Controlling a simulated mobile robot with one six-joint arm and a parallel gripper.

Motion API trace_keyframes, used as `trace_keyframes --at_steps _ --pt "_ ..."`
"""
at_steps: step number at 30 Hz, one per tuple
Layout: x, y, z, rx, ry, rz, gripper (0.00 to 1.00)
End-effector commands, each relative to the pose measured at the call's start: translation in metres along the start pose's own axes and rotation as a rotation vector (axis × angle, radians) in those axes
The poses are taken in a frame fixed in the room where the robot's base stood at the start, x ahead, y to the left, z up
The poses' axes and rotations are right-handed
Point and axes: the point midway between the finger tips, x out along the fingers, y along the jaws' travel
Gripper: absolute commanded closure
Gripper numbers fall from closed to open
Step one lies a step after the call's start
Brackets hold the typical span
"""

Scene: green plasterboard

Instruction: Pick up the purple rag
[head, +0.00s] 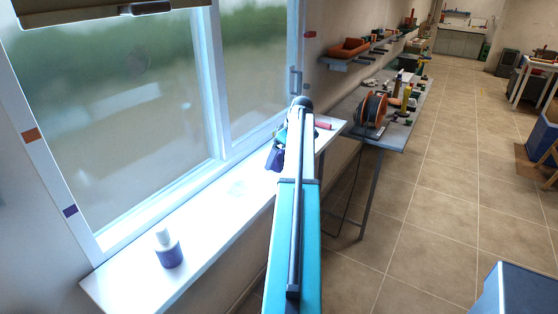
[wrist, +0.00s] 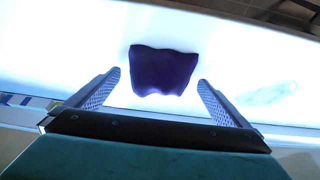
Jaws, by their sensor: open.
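The purple rag (wrist: 163,71) lies on the bright white windowsill, between and a little beyond my fingertips in the wrist view. It looks dark purple and crumpled, with a wavy edge. In the head view part of the rag (head: 275,157) shows at the left of my arm's end; the rest is hidden behind the arm. My gripper (wrist: 159,82) is open, one finger on each side of the rag with bright sill showing between. I cannot tell how far above the sill the fingers are.
The windowsill (head: 215,215) runs along the window and carries a white and purple bottle (head: 168,249) at its near end. A red object (head: 323,125) lies near its far end. A workbench (head: 391,135) with a cable reel (head: 371,111) stands beyond.

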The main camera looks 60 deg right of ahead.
Motion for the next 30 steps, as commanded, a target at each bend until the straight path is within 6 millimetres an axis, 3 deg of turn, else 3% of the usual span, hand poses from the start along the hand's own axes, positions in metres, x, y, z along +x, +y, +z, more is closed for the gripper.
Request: trace_keyframes --at_steps 12,20,30 --pt "-0.0002 0.0000 0.0001 0.000 0.000 0.000 0.00" --pt "-0.0003 -0.0001 0.0000 0.000 0.000 0.000 0.40" --pt "-0.0015 0.0000 -0.0006 0.000 0.000 0.000 0.40"
